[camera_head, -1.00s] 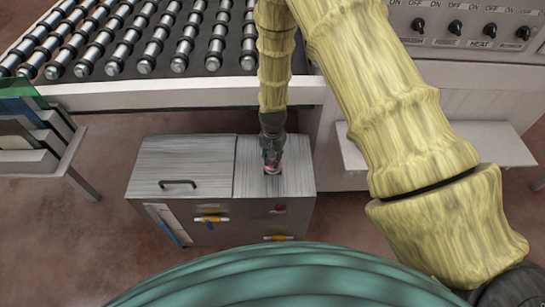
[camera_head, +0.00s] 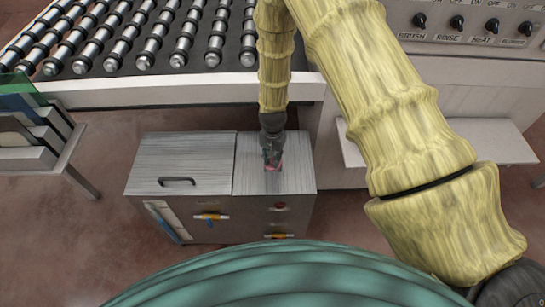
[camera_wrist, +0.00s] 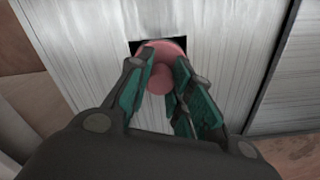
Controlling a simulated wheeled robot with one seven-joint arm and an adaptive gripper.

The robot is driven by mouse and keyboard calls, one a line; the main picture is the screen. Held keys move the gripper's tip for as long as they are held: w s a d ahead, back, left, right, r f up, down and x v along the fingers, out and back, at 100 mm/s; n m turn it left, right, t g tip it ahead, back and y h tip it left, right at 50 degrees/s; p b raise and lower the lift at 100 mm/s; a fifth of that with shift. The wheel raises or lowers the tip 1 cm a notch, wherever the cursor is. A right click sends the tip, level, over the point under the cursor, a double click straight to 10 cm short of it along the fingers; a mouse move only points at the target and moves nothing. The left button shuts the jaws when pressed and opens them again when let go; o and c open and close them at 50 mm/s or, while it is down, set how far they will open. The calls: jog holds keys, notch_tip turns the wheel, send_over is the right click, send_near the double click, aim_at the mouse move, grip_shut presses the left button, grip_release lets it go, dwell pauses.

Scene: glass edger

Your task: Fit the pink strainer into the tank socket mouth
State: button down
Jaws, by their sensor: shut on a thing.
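The pink strainer (camera_wrist: 161,76) is between the green-padded fingers of my gripper (camera_wrist: 166,85), which is shut on it. In the wrist view the strainer covers most of a dark square opening, the socket mouth (camera_wrist: 137,46), in the metal tank top (camera_wrist: 95,70). Only the far corners of the mouth show. I cannot tell how deep the strainer sits in it. In the head view my gripper (camera_head: 272,155) is low over the right part of the tank (camera_head: 248,180), with a bit of the strainer (camera_head: 275,168) showing at its fingertips.
The tank's left lid has a dark handle (camera_head: 177,182). A roller conveyor (camera_head: 150,50) stands behind, a control panel (camera_head: 470,22) at upper right, and a rack of glass panes (camera_head: 35,130) at left.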

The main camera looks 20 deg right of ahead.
jog(key=shift+f, duration=0.15)
jog(key=c, duration=1.2)
grip_release()
notch_tip(320, 180, up, 12)
jog(key=shift+r, duration=0.1)
